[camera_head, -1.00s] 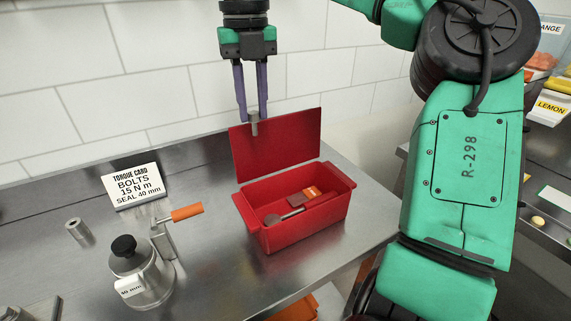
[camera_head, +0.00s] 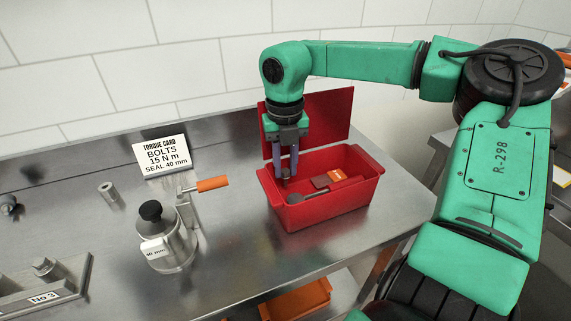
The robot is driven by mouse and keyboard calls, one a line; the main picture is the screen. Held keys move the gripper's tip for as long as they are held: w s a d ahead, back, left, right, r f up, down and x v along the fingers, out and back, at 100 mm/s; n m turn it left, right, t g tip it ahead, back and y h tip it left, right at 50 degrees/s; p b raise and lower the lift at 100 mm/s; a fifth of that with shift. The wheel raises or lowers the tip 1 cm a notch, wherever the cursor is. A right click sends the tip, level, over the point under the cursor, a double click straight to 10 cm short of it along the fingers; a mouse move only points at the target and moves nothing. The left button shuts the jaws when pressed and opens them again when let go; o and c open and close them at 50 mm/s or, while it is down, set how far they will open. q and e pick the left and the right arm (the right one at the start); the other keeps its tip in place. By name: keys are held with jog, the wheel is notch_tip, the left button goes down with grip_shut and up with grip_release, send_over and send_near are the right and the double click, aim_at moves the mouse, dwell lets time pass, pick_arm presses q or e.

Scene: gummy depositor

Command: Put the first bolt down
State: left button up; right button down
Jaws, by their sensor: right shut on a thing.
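My right gripper (camera_head: 286,172) points down into the left end of the red box (camera_head: 325,216), just in front of its raised lid (camera_head: 330,120). Its two purple fingers are shut on a small grey bolt (camera_head: 286,183), of which only a little shows between the tips. I cannot tell whether the bolt touches the box floor. A long grey tool and small red and orange packs lie in the box to the right of the fingers. My left gripper is not in view.
A metal pot (camera_head: 168,245) with a black knob and an orange-handled lever (camera_head: 212,184) stands left of the box. A small metal cylinder (camera_head: 109,191), a torque card (camera_head: 162,156) and a No 3 fixture (camera_head: 40,283) are farther left. Bare steel lies in front of the box.

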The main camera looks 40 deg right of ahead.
aim_at(285, 171)
jog(key=shift+s+a+f+b, duration=0.1)
jog(key=shift+s+f+b, duration=0.1)
jog(key=shift+f+b, duration=0.35)
jog(key=c, duration=1)
grip_release()
jog(key=shift+s, duration=0.1)
jog(key=shift+o, duration=0.2)
jog(key=shift+s+f, duration=0.1)
notch_tip(285, 171, up, 13)
jog(key=p, duration=0.1)
jog(key=shift+w+r, duration=0.2)
jog(key=shift+w, duration=0.25)
